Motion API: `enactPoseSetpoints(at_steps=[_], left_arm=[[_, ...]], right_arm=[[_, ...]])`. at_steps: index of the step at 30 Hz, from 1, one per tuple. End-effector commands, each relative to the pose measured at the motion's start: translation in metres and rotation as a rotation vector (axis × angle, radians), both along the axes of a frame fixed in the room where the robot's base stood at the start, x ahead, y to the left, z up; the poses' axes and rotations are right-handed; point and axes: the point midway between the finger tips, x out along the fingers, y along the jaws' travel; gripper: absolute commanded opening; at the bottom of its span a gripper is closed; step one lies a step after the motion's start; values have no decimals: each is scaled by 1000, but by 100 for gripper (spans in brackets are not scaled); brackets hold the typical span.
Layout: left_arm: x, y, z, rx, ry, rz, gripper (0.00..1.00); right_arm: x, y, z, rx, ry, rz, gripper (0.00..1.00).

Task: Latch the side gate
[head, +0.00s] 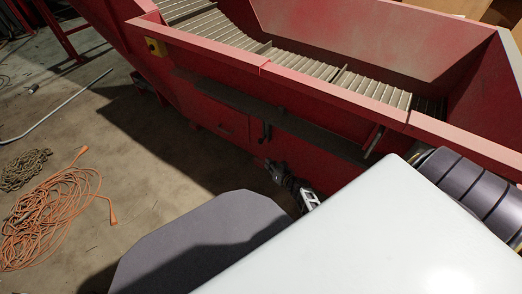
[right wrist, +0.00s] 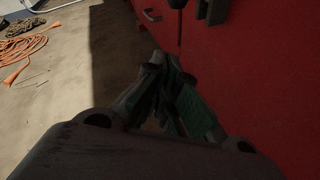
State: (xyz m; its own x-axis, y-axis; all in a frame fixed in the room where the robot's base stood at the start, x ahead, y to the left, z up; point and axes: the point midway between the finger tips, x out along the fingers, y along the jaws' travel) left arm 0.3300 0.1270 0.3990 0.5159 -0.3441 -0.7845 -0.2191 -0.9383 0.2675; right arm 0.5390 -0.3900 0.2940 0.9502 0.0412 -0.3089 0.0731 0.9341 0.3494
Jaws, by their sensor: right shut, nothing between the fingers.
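The side gate seems to be part of the red side wall (head: 225,122) of the conveyor hopper. Its outline is hard to make out in the shadow. A small dark latch-like handle (head: 266,132) hangs on this wall below the dark ledge. A dark fitting also shows on the red wall at the top of the right wrist view (right wrist: 215,10); a thin vertical seam runs beside it. My right gripper (head: 272,167) is close to the wall, below the handle and apart from it. In the right wrist view its fingers (right wrist: 158,62) are together and empty. My left gripper is not in view.
A dark ledge (head: 290,122) runs along the hopper above my right gripper. An orange cable coil (head: 50,215) and a dark chain (head: 24,168) lie on the floor at left. The floor between coil and hopper is mostly clear.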

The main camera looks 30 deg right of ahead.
Motion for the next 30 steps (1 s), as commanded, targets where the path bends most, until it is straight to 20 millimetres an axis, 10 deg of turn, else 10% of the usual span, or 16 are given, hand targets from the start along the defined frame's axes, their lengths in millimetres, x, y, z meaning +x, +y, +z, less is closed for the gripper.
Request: enactPoseSetpoints(at_steps=[30], left_arm=[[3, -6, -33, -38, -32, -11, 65]], right_arm=[[67, 3, -23, -1, 0, 1, 0]])
